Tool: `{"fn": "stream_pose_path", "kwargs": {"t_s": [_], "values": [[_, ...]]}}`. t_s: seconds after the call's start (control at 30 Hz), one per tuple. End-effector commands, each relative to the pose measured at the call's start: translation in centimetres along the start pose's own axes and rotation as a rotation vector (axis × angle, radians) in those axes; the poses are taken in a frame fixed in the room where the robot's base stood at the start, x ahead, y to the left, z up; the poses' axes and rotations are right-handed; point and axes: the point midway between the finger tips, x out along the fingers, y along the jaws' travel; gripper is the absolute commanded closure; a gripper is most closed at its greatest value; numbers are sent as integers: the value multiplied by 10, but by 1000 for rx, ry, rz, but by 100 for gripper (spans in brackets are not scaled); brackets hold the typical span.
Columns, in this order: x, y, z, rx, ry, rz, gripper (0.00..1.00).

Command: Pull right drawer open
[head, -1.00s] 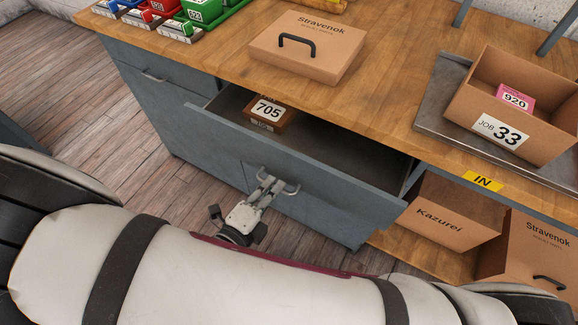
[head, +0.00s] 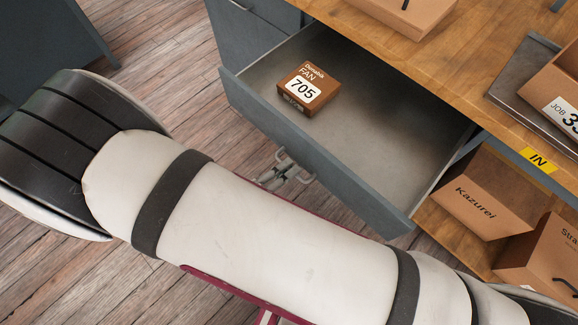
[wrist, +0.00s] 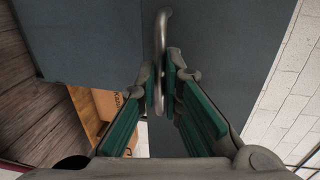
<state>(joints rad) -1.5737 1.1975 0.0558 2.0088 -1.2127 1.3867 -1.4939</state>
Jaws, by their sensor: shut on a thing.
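The right drawer (head: 335,151) is a grey drawer under the wooden bench top, pulled well out so that its inside shows. A brown box marked FAN 705 (head: 309,88) lies inside it, toward the left. My gripper (head: 287,170) is at the drawer's front, partly hidden behind my own arm in the head view. In the wrist view, my gripper (wrist: 160,88) has its two green-padded fingers on either side of the metal bar handle (wrist: 161,35) and is shut on it.
The bench top (head: 475,75) overhangs the drawer. Cardboard boxes, one marked Kazurei (head: 478,200), stand on a lower shelf at the right. A grey cabinet (head: 50,45) stands at the far left. Bare wooden floor (head: 165,60) lies between it and the bench.

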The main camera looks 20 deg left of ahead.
Motion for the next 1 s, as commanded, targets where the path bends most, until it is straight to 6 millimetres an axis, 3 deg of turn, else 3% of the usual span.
{"fn": "stream_pose_path", "kwargs": {"t_s": [0.3,0.4,0.43,0.77,1.0], "values": [[-1,1,1,0,-3,3,100],[0,1,1,0,-3,3,74],[0,1,1,0,-3,3,73],[-1,-2,1,1,-1,1,73],[-6,-31,1,4,-1,0,73]]}}
